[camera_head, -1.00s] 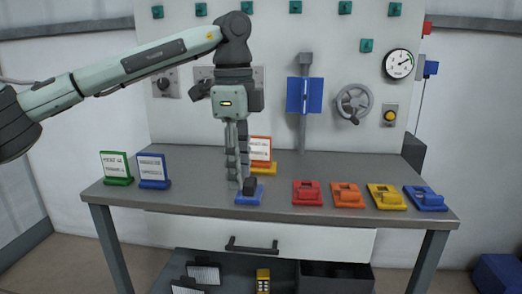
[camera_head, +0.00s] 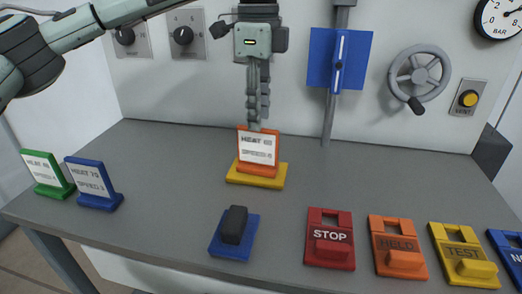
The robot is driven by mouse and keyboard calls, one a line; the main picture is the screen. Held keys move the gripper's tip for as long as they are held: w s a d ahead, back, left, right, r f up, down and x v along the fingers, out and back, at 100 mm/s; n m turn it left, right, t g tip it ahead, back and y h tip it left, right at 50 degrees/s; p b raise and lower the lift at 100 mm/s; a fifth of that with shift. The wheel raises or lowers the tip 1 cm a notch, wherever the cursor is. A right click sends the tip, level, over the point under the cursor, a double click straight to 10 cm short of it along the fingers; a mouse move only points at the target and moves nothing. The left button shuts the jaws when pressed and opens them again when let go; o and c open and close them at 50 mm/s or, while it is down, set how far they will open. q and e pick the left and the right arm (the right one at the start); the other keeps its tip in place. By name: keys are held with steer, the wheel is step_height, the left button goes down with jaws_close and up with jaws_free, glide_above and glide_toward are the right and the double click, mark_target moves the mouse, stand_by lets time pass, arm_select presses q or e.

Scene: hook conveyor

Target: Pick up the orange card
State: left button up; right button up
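The orange card (camera_head: 258,148) has an orange frame and a white face with "HEAT" and "SPEED" lettering. It stands upright on an orange foot on a yellow base (camera_head: 273,181) near the middle of the table. My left gripper (camera_head: 257,124) points down, with its fingertips at the card's top edge in the picture. I cannot tell whether they touch the card or hang behind or above it. The fingers show nearly edge-on, so their opening is unclear. My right gripper is out of view.
A green card (camera_head: 45,172) and a blue card (camera_head: 92,183) stand at the left. A blue base with a black block (camera_head: 234,226) sits in front. Red STOP (camera_head: 330,238), orange HELD (camera_head: 397,246), and yellow TEST (camera_head: 463,254) pieces line the right. A wall handwheel (camera_head: 418,75) is behind.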

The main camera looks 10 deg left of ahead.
arm_select(q)
glide_above(258, 164)
steer(key=f, duration=0.6)
steer(key=shift+w+a+f+p, duration=0.1)
steer(key=shift+w+f+p, duration=0.1)
steer(key=shift+w+p, duration=0.15)
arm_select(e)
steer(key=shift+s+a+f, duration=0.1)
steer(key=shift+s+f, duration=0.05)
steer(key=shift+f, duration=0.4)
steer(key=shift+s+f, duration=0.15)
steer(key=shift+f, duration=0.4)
arm_select(q)
steer(key=shift+c, duration=0.2)
jaws_close()
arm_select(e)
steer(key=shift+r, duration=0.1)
